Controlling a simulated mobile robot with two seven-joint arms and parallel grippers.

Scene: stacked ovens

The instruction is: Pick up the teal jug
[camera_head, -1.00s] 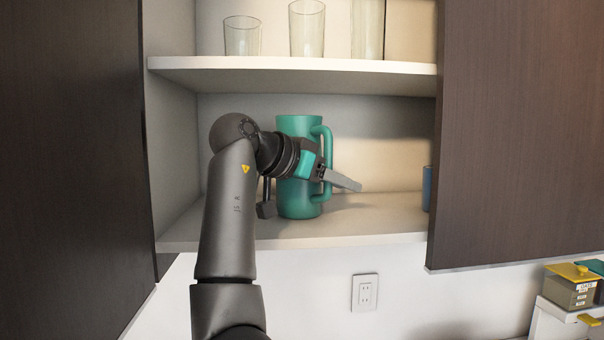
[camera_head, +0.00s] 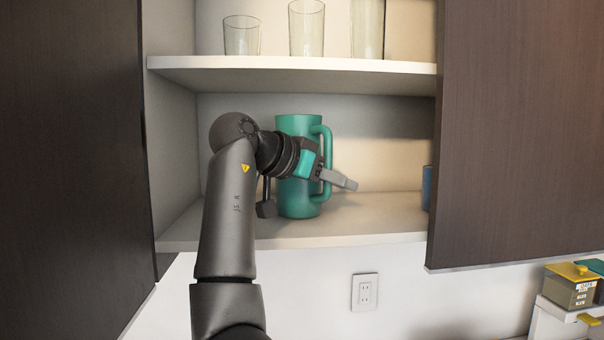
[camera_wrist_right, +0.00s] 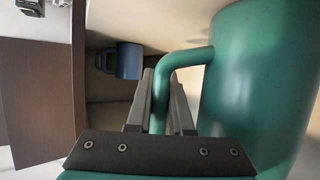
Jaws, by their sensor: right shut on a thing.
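The teal jug (camera_head: 298,206) stands upright on the lower cupboard shelf, its handle (camera_head: 327,146) on the right side. My right gripper (camera_head: 345,182) is at the handle, in front of the jug, and its wrist hides part of the jug's middle. In the right wrist view the jug's body (camera_wrist_right: 258,75) fills the right side. There the handle passes between the two fingers of my right gripper (camera_wrist_right: 162,95), which are shut on it. My left gripper is not in view.
The lower shelf (camera_head: 375,220) is mostly clear right of the jug, up to a blue mug (camera_head: 427,188), also in the right wrist view (camera_wrist_right: 129,60). The upper shelf (camera_head: 300,66) holds glasses (camera_head: 307,30). Dark cupboard doors flank the opening.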

